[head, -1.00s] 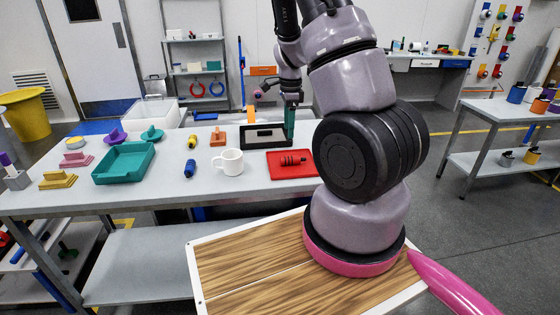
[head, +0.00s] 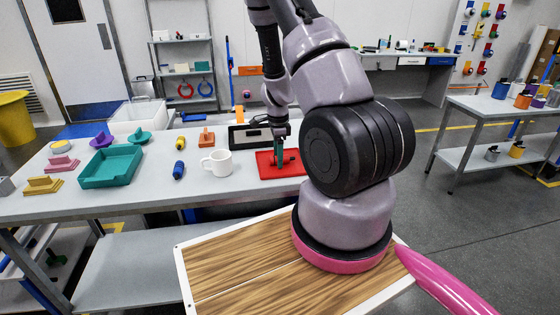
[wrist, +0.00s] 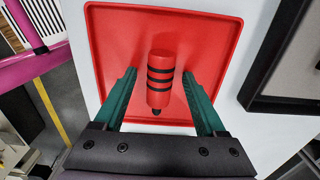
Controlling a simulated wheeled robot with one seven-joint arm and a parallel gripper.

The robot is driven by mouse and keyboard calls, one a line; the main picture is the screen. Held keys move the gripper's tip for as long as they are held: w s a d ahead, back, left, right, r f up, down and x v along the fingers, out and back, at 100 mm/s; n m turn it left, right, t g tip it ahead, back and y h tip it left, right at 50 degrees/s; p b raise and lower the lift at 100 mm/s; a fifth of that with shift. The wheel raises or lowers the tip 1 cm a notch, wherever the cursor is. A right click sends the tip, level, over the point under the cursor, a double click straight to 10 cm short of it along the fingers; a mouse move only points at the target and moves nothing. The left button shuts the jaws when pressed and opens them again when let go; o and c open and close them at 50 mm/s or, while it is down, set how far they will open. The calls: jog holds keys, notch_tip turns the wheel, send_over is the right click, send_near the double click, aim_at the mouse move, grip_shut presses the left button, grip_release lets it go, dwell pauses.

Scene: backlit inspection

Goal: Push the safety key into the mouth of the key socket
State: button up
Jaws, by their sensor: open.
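The safety key looks to be the red cylinder with black bands (wrist: 160,75) and a small dark tip, lying on a red tray (wrist: 112,25). In the head view my gripper (head: 278,160) is down over the red tray (head: 295,170) and largely hides the key. In the wrist view my gripper (wrist: 159,82) is open, its two green fingers on either side of the key with a gap at each side. I cannot tell which object is the key socket.
A white mug (head: 218,162), a blue cylinder (head: 178,170) and a teal tray (head: 110,167) are to the left on the grey table (head: 140,203).

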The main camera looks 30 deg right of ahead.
grip_shut()
notch_tip(320, 180, up, 10)
jog(key=c, duration=0.7)
grip_release()
jog(key=shift+c, duration=0.2)
grip_shut()
